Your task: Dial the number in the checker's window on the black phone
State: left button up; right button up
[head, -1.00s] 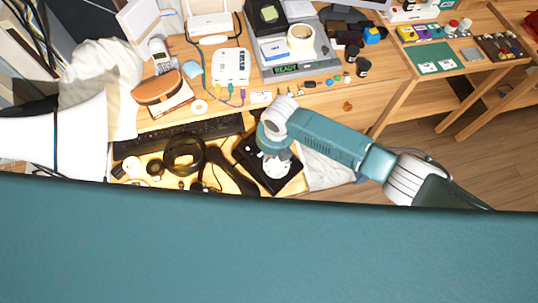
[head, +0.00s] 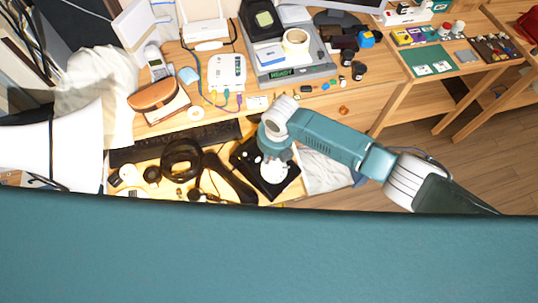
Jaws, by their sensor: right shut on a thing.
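The black phone (head: 285,188) lies on the desk with its white dial (head: 275,173) facing up. Its black handset (head: 231,178) seems to lie off the body, to the left. My right gripper (head: 271,155) comes down over the upper part of the dial from above right. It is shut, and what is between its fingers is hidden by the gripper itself. The checker (head: 300,70) is the grey device at the back of the desk; its window (head: 281,73) shows small green text that looks like READY. My left gripper is not in view.
Headphones (head: 181,160) and a keyboard (head: 130,155) lie left of the phone. A white router box (head: 227,71) with cables, a brown case (head: 153,95) and a tape roll (head: 296,42) stand behind. A white cloth or paper (head: 325,172) lies close right of the phone.

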jog(key=shift+w+d, duration=0.4)
jog(key=shift+d, duration=0.1)
jog(key=shift+w+d+f, duration=0.15)
jog(key=shift+d+f, duration=0.05)
jog(key=shift+d, duration=0.25)
jog(key=shift+d+f, duration=0.15)
jog(key=shift+d, duration=0.55)
